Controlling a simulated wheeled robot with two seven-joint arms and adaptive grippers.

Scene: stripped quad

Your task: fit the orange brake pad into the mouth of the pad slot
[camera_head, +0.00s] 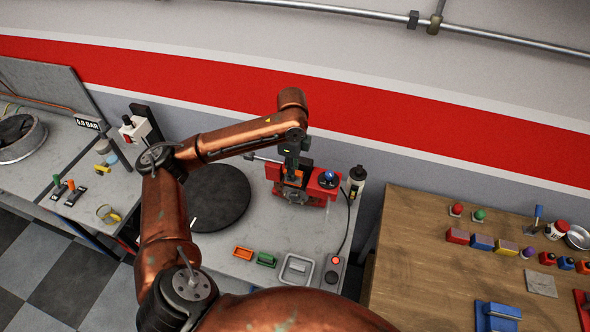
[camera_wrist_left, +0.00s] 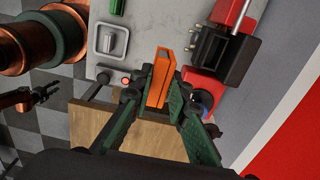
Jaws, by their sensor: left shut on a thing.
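The orange brake pad (camera_wrist_left: 158,78) stands between the fingers of my left gripper (camera_wrist_left: 164,90) in the left wrist view. The left gripper (camera_head: 292,170) is shut on it; in the head view it is over the red and dark fixture (camera_head: 322,182) on the grey bench, and a bit of orange pad (camera_head: 293,178) shows beneath it. In the wrist view the dark part of the fixture (camera_wrist_left: 228,55) lies right of the pad. My right gripper (camera_wrist_left: 44,94) shows small at the left, fingers apart.
Orange (camera_head: 243,254) and green (camera_head: 266,260) pieces and a grey square tray (camera_head: 296,269) lie in front of the fixture. A red button (camera_head: 335,261) stands right of them. A black disc (camera_head: 222,198) lies left. A wooden table (camera_head: 430,250) with several small items is at right.

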